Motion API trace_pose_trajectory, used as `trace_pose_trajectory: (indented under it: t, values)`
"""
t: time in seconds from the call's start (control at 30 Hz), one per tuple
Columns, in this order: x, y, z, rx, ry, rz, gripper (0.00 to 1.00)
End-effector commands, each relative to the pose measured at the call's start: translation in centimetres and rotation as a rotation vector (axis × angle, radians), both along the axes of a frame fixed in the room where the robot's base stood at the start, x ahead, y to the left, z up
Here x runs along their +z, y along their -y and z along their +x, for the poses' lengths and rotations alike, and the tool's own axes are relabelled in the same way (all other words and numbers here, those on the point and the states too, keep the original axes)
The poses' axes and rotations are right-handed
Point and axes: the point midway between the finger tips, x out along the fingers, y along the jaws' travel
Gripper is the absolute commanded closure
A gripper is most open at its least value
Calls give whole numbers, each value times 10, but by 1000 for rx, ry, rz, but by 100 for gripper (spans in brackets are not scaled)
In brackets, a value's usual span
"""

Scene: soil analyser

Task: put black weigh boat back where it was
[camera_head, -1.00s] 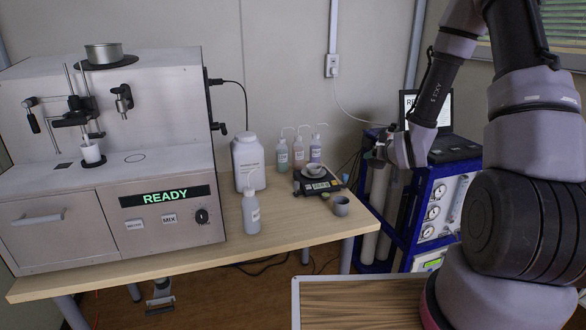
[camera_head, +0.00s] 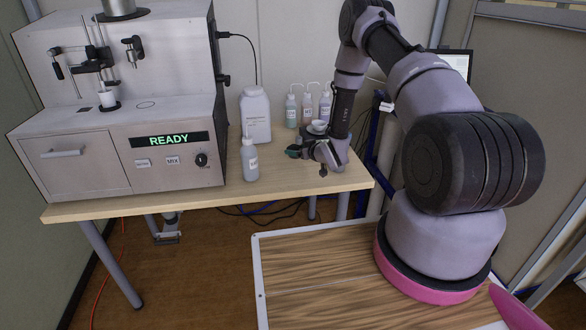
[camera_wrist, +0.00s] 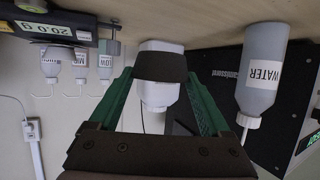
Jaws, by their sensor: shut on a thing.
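The black weigh boat (camera_wrist: 160,66) shows dark in the wrist view, between the tips of my green fingers. My gripper (camera_wrist: 160,74) is shut on it. In the head view my gripper (camera_head: 294,152) is low over the right part of the table, in front of the balance. The boat cannot be made out clearly there. A pale bowl (camera_head: 317,127) sits at the balance, which my gripper mostly hides in the head view.
The analyser (camera_head: 130,110) reads READY at left. A water bottle (camera_head: 250,160), a large white jug (camera_head: 255,115) and several small wash bottles (camera_head: 307,108) stand near my gripper. The table's front edge (camera_head: 220,205) is clear.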

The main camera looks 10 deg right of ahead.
Motion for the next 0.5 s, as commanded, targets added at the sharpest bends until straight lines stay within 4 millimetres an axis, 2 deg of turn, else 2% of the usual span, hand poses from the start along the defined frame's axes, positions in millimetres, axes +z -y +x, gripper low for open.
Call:
trace_pose_trajectory:
  t: [0.1, 0.3, 0.5]
  values:
    - [-20, -1, 0, 1, -1, 0, 54]
    - [-35, 0, 0, -1, 1, -1, 54]
    - [-64, 0, 0, -1, -1, 0, 54]
